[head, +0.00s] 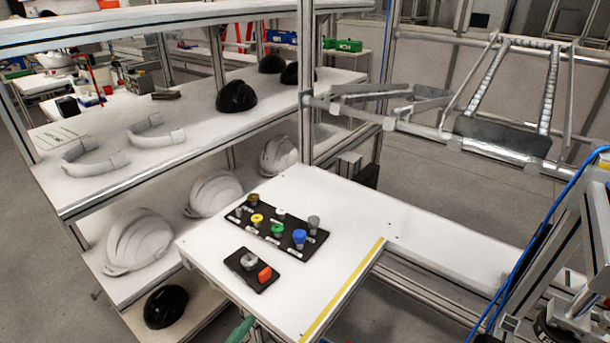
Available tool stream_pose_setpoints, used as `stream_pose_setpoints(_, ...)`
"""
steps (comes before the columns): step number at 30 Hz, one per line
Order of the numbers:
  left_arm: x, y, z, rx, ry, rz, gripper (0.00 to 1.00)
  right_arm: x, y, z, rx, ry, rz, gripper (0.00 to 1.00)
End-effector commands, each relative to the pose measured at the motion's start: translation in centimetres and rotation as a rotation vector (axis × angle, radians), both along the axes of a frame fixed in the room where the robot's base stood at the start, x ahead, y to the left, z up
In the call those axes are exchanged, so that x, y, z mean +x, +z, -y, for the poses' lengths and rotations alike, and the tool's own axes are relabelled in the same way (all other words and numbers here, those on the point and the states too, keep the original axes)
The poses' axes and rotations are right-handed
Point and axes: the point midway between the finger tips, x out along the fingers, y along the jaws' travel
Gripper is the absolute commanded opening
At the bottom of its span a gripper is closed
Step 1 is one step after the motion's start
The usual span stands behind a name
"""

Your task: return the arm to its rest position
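Neither of my grippers shows in the head view, and I cannot make out an arm of mine. White helmet shells stand on the lower shelf: one at the left (139,241), one in the middle (213,194) and one further back (279,155). Black shells sit on the shelf above, the nearest one (237,97) near its middle. Another black shell (166,306) lies on the lowest level.
A white table (345,220) with a yellow strip carries a black panel (285,235) of coloured knobs and a smaller panel (249,271) with an orange switch. A green object (241,330) is cut off at the bottom edge. Metal framing (505,100) stands at the right.

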Motion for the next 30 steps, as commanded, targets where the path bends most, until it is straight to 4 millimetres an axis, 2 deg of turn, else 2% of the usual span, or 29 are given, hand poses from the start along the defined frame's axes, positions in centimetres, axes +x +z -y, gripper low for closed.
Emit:
stream_pose_setpoints(1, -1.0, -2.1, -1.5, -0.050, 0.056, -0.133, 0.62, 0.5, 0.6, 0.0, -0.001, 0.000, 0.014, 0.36)
stream_pose_setpoints(5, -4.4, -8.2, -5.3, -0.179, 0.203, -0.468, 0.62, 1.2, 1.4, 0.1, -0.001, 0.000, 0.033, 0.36)
stream_pose_setpoints(9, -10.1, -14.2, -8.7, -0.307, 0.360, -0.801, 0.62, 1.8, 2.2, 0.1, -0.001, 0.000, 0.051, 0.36)
stream_pose_setpoints(12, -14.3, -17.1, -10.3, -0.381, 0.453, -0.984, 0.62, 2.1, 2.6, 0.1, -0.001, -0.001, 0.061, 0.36)
stream_pose_setpoints(15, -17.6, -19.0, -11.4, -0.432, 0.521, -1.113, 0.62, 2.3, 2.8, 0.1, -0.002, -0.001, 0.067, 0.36)
stream_pose_setpoints(19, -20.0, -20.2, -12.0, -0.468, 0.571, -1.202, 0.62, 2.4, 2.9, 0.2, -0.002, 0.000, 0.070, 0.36)
stream_pose_setpoints(22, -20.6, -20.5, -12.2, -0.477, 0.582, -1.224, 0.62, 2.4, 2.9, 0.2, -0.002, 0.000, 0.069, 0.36)
stream_pose_setpoints(30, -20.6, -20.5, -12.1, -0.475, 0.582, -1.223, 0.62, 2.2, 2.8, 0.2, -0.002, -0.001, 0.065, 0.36)
